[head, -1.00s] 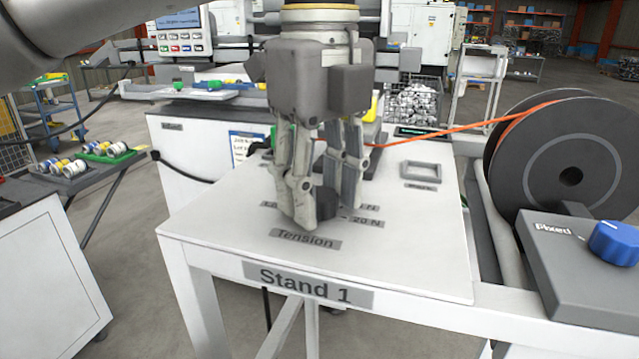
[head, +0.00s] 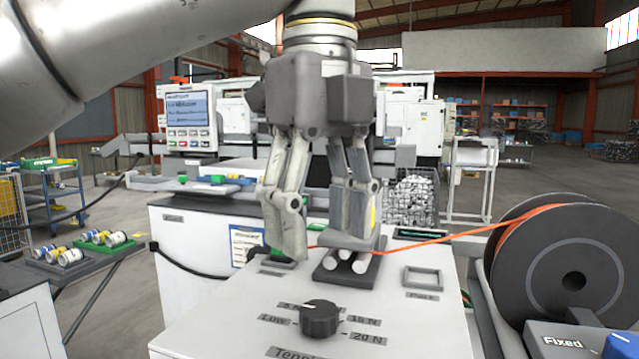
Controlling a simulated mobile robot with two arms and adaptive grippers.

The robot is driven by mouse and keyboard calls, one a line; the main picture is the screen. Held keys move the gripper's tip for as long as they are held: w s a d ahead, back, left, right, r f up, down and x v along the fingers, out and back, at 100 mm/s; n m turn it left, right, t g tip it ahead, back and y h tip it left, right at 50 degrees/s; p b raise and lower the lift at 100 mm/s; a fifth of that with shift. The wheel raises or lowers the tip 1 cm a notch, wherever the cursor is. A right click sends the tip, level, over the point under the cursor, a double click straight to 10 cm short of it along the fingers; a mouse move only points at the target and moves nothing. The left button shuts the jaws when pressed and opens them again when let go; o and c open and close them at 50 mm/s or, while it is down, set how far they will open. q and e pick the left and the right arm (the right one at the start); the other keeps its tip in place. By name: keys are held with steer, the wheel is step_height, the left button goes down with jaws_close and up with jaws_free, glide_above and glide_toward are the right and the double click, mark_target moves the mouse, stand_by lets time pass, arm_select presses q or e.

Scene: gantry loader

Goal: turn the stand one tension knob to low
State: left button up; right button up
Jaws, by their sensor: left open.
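The dark round tension knob (head: 320,318) stands on the white top of stand one (head: 205,318). A small white mark on the knob points to the upper left, towards the "5 N" label (head: 292,305). The "Low" label (head: 274,319) lies left of the knob. The "Tension" label (head: 292,352) is cut off at the bottom edge. My left gripper (head: 325,248) is open and empty, with its fingers pointing down. It is above the knob and apart from it. My right gripper is not in view.
Behind the knob, a dark block with pale rollers (head: 350,266) guides an orange cable (head: 440,252) from a large black reel (head: 572,280) at the right. A blue knob (head: 618,346) is at the lower right.

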arm_select(q)
steer(key=shift+s+r, duration=0.1)
steer(key=shift+r, duration=1.55)
